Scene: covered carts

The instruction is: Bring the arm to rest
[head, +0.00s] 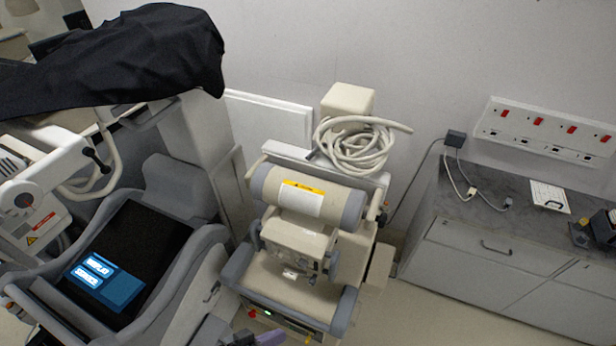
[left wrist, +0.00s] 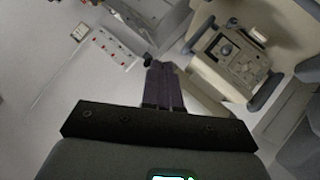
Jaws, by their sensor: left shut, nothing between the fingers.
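My left gripper (head: 262,339) shows at the bottom edge of the head view, in front of the beige machine. Only its dark body and purple fingers show there. In the left wrist view its purple fingers (left wrist: 163,82) lie side by side, shut and empty. They point toward open space between the wall and the machine and appear to touch nothing. The rest of the left arm is mostly out of the head view. My right gripper shows in neither view.
A beige medical machine (head: 312,205) with a coiled hose (head: 352,148) stands in the middle. At left is a grey console with a dark screen (head: 128,245) and a black cloth (head: 140,58) above it. At right is a grey counter (head: 480,215) below wall sockets (head: 545,131).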

